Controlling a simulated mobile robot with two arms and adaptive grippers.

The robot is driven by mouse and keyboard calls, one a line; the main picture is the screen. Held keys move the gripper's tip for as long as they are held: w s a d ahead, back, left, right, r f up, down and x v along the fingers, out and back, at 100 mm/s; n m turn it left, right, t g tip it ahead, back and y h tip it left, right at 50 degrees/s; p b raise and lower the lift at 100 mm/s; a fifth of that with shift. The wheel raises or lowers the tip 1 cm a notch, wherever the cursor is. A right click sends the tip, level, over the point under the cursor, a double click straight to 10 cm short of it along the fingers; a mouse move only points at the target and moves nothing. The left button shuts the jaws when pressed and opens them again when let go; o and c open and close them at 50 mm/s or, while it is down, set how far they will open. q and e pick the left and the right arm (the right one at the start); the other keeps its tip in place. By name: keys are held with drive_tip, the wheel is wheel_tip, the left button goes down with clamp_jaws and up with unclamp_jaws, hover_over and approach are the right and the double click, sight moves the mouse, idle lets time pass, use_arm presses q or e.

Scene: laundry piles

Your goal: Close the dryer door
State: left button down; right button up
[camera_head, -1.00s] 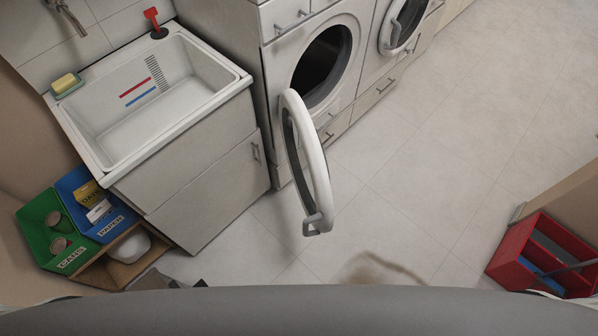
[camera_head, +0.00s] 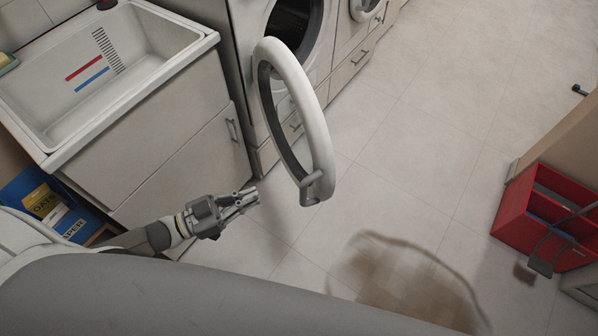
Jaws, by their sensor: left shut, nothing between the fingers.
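The round white dryer door (camera_head: 318,135) hangs wide open from the nearer machine (camera_head: 292,75) and sticks out into the room. Its grey handle (camera_head: 314,187) is at the near lower end of the ring. The machine's dark drum opening shows behind it at the top. My left gripper (camera_head: 247,197) is shut and empty, over the floor to the left of the door, apart from it, with its fingers pointing right. My right gripper is not in view.
A white sink (camera_head: 130,75) on a cabinet (camera_head: 190,135) stands at the left. A second machine with a round door (camera_head: 366,10) is at the top. A red divided caddy (camera_head: 513,205) is at the right. The floor in the middle is clear, with a brown stain (camera_head: 400,275).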

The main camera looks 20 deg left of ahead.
sight(311, 171)
use_arm(q)
drive_tip(key=b+x, duration=0.3)
drive_tip(key=x, duration=1)
drive_tip(key=shift+a, duration=0.1)
drive_tip(key=shift+w+d, duration=0.35)
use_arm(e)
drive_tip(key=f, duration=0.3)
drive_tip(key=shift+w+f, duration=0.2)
use_arm(q)
drive_tip(key=shift+r, duration=0.1)
